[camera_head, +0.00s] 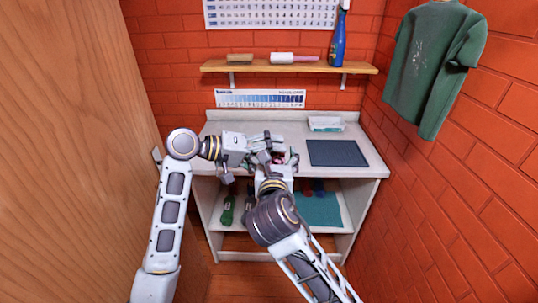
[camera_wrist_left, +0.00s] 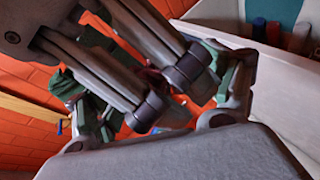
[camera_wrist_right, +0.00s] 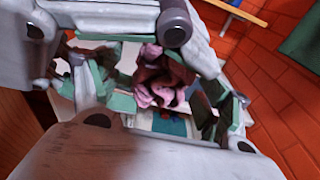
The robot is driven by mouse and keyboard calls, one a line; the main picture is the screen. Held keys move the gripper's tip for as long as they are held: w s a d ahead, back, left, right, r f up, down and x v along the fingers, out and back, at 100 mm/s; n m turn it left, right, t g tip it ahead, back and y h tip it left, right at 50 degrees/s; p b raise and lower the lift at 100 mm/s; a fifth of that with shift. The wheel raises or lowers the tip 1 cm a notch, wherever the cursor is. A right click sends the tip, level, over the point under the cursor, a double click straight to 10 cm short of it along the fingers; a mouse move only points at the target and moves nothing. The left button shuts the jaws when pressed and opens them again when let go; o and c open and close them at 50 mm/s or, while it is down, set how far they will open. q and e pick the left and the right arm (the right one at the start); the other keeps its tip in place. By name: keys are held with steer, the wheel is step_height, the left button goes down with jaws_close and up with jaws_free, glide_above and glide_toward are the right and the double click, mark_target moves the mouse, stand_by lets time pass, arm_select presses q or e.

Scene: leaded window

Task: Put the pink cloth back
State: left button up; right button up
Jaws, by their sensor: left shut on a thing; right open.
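The pink cloth (camera_wrist_right: 162,80) is crumpled and shows between the fingers of my right gripper in the right wrist view. In the head view only a small dark-pink bit of it (camera_head: 278,158) shows between the two grippers, above the white counter (camera_head: 350,172). My left gripper (camera_head: 274,143) reaches in from the left and is shut on the cloth; its fingers hide most of the grip. My right gripper (camera_head: 277,162) comes from below, close to the left one, with its fingers open around the cloth. I cannot tell whether they touch it.
A dark mat (camera_head: 338,153) and a tissue box (camera_head: 326,124) are on the counter's right. Below are a teal cloth (camera_head: 320,210) and green items (camera_head: 228,209). A wooden shelf (camera_head: 300,68) holds a brush, a roller and a blue bottle (camera_head: 338,42). A green shirt (camera_head: 432,65) hangs right.

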steer(key=shift+s, duration=0.1)
steer(key=s+r, duration=0.1)
steer(key=s, duration=1)
steer(key=shift+s+r, duration=0.2)
steer(key=shift+s, duration=0.15)
